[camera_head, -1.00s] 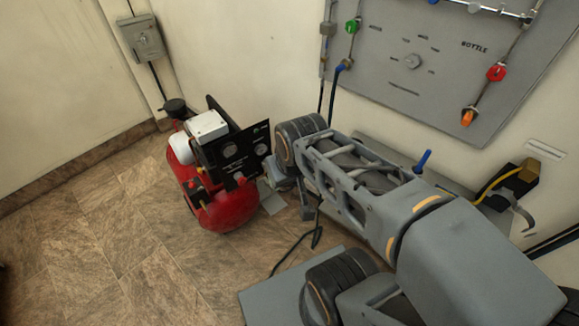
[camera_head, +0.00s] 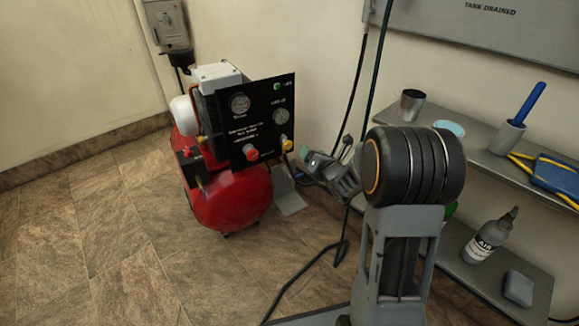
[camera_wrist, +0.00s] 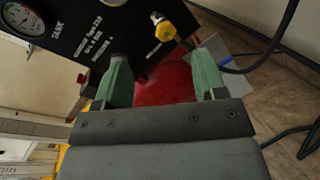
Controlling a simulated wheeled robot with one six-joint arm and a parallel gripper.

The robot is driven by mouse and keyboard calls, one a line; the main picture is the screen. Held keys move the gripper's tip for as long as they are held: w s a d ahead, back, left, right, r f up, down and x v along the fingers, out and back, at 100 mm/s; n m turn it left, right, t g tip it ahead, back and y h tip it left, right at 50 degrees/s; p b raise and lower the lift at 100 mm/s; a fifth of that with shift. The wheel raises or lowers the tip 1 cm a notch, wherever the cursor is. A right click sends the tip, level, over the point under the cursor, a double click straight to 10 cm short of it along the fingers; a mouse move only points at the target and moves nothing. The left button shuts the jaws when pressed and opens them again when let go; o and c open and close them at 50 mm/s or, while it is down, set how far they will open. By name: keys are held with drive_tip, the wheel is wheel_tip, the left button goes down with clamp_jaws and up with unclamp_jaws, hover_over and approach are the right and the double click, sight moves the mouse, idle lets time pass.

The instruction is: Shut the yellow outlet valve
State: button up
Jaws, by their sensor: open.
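The yellow outlet valve (camera_head: 287,144) sits at the lower right of the compressor's black panel (camera_head: 262,110). A dark hose runs from its side. In the wrist view the yellow valve (camera_wrist: 165,29) shows past the fingertips, at a place between the two in the picture. My gripper (camera_head: 308,160) is just right of the valve in the head view. Its green fingers (camera_wrist: 162,62) are apart and nothing is between them. I see no contact with the valve; the exact gap is hard to tell.
A red knob (camera_head: 250,153) is left of the valve on the panel, above the red tank (camera_head: 232,200). Black hoses hang by the wall and cross the floor. At right, shelves hold a metal cup (camera_head: 412,105), a bottle (camera_head: 487,238) and tools. The tiled floor at left is clear.

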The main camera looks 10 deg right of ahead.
sight(289, 145)
wheel_tip(289, 145, down, 6)
drive_tip(key=n+t+y+b, duration=0.1)
drive_tip(key=n+y+b, duration=0.1)
drive_tip(key=n+b, duration=0.15)
drive_tip(key=shift+n, duration=0.55)
drive_tip(key=b+x, duration=0.2)
drive_tip(key=x, duration=1.2)
drive_tip(key=shift+w+a+r, duration=0.1)
drive_tip(key=shift+a+r, duration=0.1)
drive_tip(key=shift+a, duration=0.05)
drive_tip(key=shift+c, duration=0.2)
drive_tip(key=c, duration=0.9)
